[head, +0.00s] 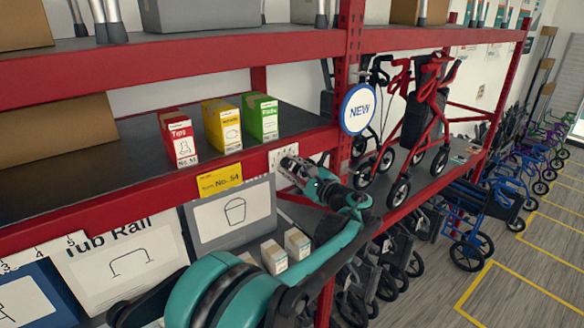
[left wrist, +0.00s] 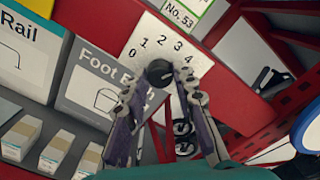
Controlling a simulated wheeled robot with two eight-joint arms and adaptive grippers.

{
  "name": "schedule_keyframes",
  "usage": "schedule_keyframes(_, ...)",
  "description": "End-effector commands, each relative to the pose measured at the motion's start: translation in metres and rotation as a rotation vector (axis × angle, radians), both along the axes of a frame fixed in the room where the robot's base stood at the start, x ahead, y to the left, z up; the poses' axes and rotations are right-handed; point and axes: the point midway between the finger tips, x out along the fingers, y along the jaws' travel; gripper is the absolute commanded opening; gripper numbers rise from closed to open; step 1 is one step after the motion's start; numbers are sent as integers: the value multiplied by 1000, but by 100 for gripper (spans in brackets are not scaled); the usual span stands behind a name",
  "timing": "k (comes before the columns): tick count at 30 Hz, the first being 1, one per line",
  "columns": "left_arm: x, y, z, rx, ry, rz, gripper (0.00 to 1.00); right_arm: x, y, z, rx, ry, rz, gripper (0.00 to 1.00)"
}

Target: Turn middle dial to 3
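A dark round dial (left wrist: 159,73) sits on a white plate (left wrist: 199,63) with the digits 0 to 4, fixed to the red shelf beam, in the left wrist view. I cannot read where its pointer stands. My left gripper (left wrist: 158,82) has its two fingers apart, one on each side of the dial, with gaps showing between fingertips and knob. In the head view the left gripper (head: 293,172) is at the beam and hides the dial; only part of the plate (head: 282,155) shows. My right gripper is not in view.
Another numbered plate (head: 42,251) is at the lower left. Red, yellow and green boxes (head: 222,124) stand on the shelf above the beam. A grey box (left wrist: 92,78) and small cartons (head: 297,243) are below. A red upright (head: 349,90) stands right of the gripper.

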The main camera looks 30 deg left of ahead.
Motion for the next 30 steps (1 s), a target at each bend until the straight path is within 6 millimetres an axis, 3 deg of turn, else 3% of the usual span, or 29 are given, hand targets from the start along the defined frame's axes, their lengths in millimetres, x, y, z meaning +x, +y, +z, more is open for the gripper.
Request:
schedule_keyframes(11,0,0,-1,-15,-34,-1,0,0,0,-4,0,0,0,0)
schedule_keyframes(30,0,0,-2,-164,-394,1,0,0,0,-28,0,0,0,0)
